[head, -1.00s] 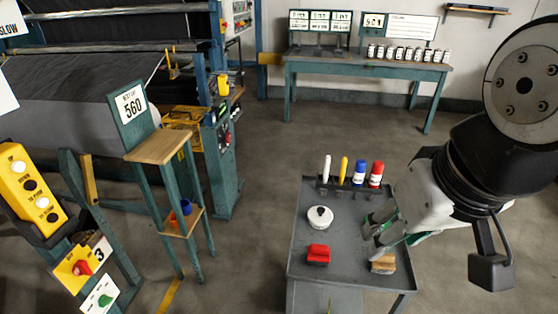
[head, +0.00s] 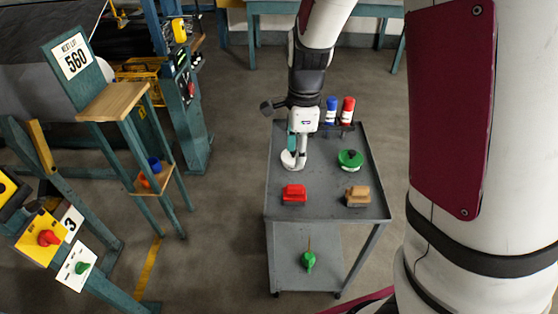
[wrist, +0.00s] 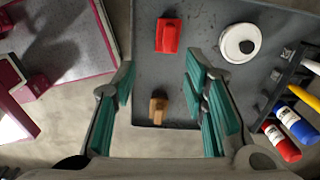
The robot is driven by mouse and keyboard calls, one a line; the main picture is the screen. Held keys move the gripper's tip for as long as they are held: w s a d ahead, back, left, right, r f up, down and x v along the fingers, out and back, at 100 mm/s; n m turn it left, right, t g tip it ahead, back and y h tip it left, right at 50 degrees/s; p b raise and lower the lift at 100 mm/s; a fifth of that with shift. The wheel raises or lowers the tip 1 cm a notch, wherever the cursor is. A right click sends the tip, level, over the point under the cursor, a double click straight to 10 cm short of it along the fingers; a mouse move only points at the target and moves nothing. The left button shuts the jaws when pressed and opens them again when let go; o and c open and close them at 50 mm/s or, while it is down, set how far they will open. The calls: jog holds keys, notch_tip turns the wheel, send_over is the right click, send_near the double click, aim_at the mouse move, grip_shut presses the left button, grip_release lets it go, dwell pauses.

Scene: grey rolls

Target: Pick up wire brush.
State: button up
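A tan wooden block with a raised grip (head: 357,195), the likely wire brush, lies at the front right of the grey cart top (head: 325,205). Its bristles are too small to make out. In the wrist view the tan block (wrist: 158,108) shows between my spread fingers, apart from them. My gripper (head: 298,158) hangs above the cart, in front of the white round tin (head: 287,160) as the head camera sees it. In the wrist view my gripper (wrist: 165,95) is open, with teal pads and nothing between them.
A red block with a grip (head: 294,194) lies left of the tan one. A green-lidded round tin (head: 351,159) stands behind it. Blue (head: 331,110) and red (head: 347,110) markers stand in a rack at the back. A green object (head: 309,262) lies on the lower shelf.

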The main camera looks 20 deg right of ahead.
aim_at(295, 186)
jog(key=shift+m, duration=0.5)
jog(key=f, duration=0.3)
jog(key=f+b, duration=0.1)
jog(key=f, duration=0.3)
jog(key=w+f, duration=0.1)
jog(key=f, duration=0.2)
jog(key=shift+d+f+b, duration=0.1)
jog(key=shift+f+b, duration=0.15)
jog(key=shift+b, duration=0.1)
jog(key=f, duration=0.3)
jog(key=f+b, duration=0.1)
jog(key=f, duration=0.1)
jog(key=shift+w+d, duration=0.15)
jog(key=shift+w, duration=0.2)
grip_shut()
